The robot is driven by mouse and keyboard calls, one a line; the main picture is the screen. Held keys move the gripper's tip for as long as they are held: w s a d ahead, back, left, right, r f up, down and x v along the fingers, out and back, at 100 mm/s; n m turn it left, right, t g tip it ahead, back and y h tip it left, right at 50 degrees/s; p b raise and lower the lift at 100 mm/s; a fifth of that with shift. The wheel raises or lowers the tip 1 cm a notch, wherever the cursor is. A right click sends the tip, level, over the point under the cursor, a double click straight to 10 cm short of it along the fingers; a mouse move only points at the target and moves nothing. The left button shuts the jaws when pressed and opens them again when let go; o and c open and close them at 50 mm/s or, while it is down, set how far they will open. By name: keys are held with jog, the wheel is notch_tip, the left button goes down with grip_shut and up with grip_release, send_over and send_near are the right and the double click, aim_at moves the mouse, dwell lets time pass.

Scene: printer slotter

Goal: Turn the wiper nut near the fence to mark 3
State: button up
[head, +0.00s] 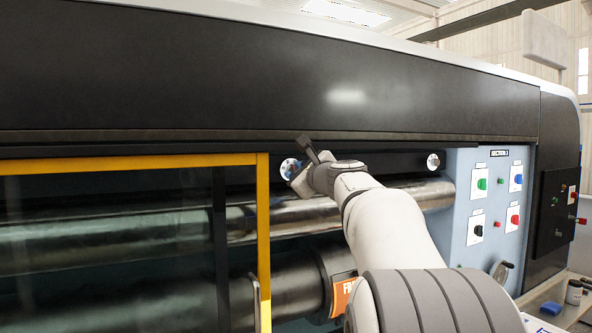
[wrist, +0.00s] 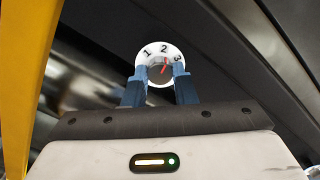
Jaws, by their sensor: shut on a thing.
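The wiper nut (wrist: 159,73) near the fence sits in the middle of a white dial (wrist: 145,57) marked 1, 2 and 3 in the wrist view. Its red pointer is close to mark 2, leaning slightly toward mark 3. My gripper (wrist: 160,80) is shut on the nut, with one blue fingertip on each side. In the head view the same dial (head: 286,166) shows just right of the yellow fence (head: 263,205). My gripper (head: 294,172) reaches it from the right and partly covers it.
A second white dial (head: 433,161) is farther right on the same dark rail. A shiny roller (head: 425,193) runs below the rail. The printer's dark cover (head: 250,75) overhangs above. The yellow fence post (wrist: 28,70) stands close at left in the wrist view.

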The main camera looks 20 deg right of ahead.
jog(key=m+p, duration=0.1)
jog(key=m, duration=0.3)
jog(key=shift+p, duration=0.3)
jog(key=shift+m+p, duration=0.55)
jog(key=shift+m, duration=0.95)
jog(key=shift+f, duration=0.1)
jog(key=o, duration=1)
jog(key=s+b, duration=0.2)
jog(key=s, duration=0.6)
jog(key=shift+d, duration=0.15)
